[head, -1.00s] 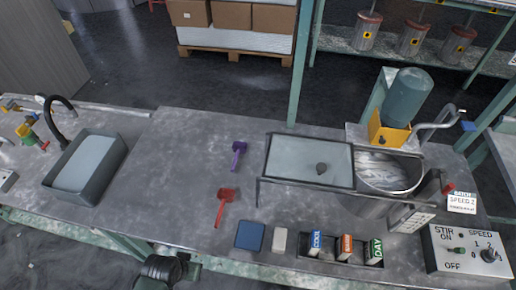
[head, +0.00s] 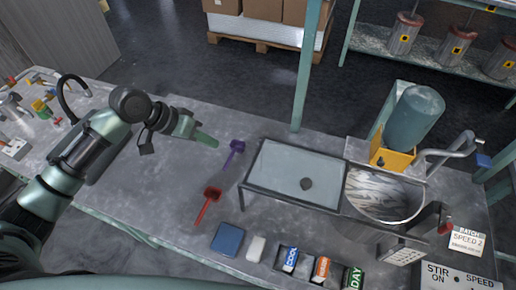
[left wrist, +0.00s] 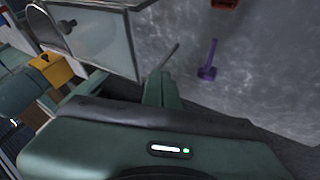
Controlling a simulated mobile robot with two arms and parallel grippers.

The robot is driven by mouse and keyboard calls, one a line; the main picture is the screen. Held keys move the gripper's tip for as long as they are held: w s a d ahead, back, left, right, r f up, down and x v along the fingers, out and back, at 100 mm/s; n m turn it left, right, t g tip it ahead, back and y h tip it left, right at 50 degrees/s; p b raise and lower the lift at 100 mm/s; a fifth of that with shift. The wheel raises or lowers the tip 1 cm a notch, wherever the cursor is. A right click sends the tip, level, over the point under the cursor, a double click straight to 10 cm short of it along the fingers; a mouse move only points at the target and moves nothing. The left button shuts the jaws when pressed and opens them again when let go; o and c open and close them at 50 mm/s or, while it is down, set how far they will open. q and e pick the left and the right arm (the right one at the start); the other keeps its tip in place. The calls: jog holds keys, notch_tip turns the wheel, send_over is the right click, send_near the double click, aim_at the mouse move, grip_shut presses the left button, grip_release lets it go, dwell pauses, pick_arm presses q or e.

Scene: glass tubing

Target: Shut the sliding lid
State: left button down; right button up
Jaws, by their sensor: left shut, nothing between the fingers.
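The sliding lid (head: 285,168) is a pale glass panel with a dark knob (head: 306,183), on a dark metal frame left of the round basin (head: 385,198). The basin's open top shows whitish, streaked contents. In the left wrist view, the lid (left wrist: 105,42) is at the upper left, with its knob (left wrist: 67,26) near the basin. My left gripper (head: 210,140) is shut and empty above the table, left of the lid and apart from it. Its fingers also show in the left wrist view (left wrist: 160,85). My right gripper is out of view.
A purple tool (head: 234,150) and a red tool (head: 207,206) lie left of the lid. A teal bottle (head: 414,118) stands behind the basin.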

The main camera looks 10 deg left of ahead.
pick_arm(q)
jog(key=w+d+f+p, duration=0.1)
jog(key=d+f+p, duration=0.2)
jog(key=d+f, duration=0.4)
jog(key=shift+w+d, duration=0.35)
jog(key=shift+d, duration=0.55)
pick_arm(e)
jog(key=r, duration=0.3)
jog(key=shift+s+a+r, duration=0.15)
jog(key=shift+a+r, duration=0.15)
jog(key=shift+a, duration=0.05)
pick_arm(q)
jog(key=shift+f, duration=0.1)
